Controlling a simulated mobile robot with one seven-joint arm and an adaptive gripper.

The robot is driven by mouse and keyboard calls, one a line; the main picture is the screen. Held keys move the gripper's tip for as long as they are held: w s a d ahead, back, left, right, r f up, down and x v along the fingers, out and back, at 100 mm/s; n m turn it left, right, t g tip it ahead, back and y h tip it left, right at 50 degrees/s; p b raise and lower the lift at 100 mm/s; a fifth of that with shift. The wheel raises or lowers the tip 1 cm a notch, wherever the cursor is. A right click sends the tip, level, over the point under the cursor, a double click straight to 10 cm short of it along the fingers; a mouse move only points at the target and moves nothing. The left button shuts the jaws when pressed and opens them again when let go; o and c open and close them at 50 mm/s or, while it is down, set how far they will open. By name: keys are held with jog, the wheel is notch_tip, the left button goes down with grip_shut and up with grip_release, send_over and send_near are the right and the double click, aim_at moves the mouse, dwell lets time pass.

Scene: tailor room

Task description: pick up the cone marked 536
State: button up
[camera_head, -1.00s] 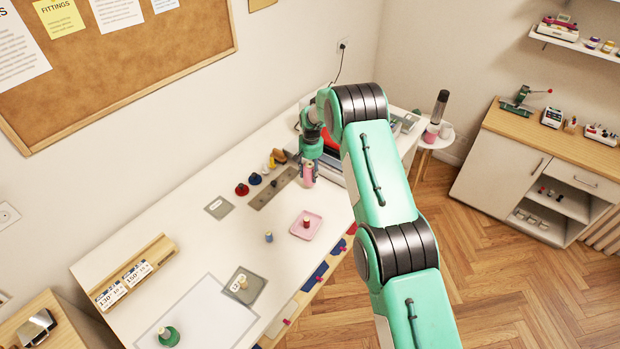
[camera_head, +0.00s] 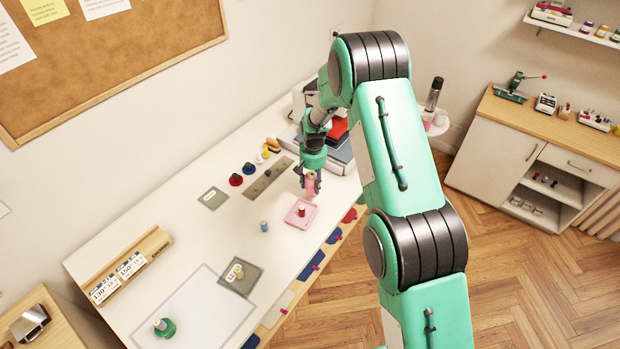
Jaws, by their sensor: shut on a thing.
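My gripper (camera_head: 311,176) is shut on a pink cone (camera_head: 312,187), over the white table (camera_head: 200,255). The cone is upright or nearly so, and its upper part is hidden between the fingers. It shows just behind and to the right of a pink square tray (camera_head: 292,219) that holds a small red-brown spool (camera_head: 301,211). I cannot tell how high the cone is above the table. The number 536 is not readable on any cone in this view.
Red (camera_head: 236,180) and blue (camera_head: 249,168) spools stand beside a long grey strip (camera_head: 262,184). A small blue spool (camera_head: 264,226) stands left of the tray. A tan spool (camera_head: 238,271) sits on a grey mat; a green one (camera_head: 164,328) stands at the front.

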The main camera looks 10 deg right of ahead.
jog(key=shift+s+d+r, duration=0.1)
jog(key=shift+s, duration=0.9)
